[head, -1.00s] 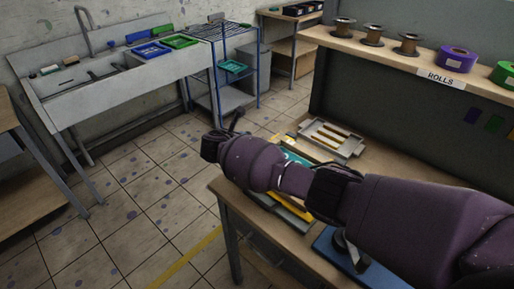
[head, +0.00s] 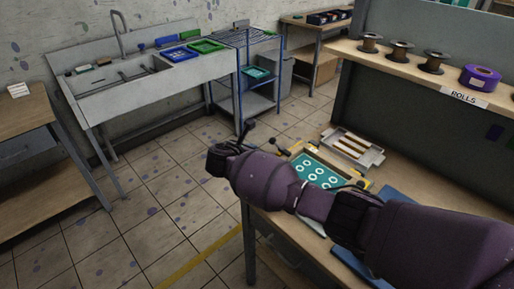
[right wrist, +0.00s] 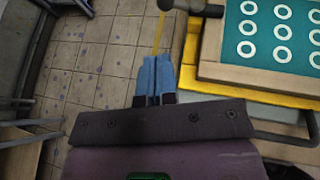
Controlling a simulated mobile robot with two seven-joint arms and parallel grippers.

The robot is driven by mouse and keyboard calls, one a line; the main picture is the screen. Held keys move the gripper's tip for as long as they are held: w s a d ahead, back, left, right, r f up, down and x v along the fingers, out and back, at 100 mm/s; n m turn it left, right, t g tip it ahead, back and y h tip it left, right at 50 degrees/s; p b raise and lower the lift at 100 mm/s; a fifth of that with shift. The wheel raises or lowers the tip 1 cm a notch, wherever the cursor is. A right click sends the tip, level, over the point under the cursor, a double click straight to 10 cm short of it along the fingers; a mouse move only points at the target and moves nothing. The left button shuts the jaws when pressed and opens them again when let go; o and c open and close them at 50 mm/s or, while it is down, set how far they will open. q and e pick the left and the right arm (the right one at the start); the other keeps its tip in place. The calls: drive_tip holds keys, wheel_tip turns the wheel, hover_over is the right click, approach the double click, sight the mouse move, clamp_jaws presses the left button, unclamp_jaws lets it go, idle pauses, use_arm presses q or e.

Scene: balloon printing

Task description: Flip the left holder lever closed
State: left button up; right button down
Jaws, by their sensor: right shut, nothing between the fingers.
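The holder frame is wooden and yellow (right wrist: 265,100) and carries a teal plate with white rings (head: 318,173); the plate also shows in the right wrist view (right wrist: 285,50). A lever with a dark round knob (head: 274,142) sticks out from its left side. The lever shows at the top of the right wrist view (right wrist: 168,5), its rod running right toward the frame. My right gripper (right wrist: 156,62) has its blue fingers shut and empty. The fingertips lie left of the frame, just below the knob in that picture; I see no contact. My left gripper is out of view.
The workbench (head: 425,178) carries a grey tray (head: 358,152) with several brown strips behind the holder. A shelf of spools (head: 400,50) stands at its back. Tiled floor (head: 170,215) is open to the left, before a sink (head: 125,95) and a blue rack (head: 256,80).

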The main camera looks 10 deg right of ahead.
drive_tip(key=shift+v, duration=2.05)
drive_tip(key=shift+w+a, duration=0.1)
drive_tip(key=shift+a, duration=0.1)
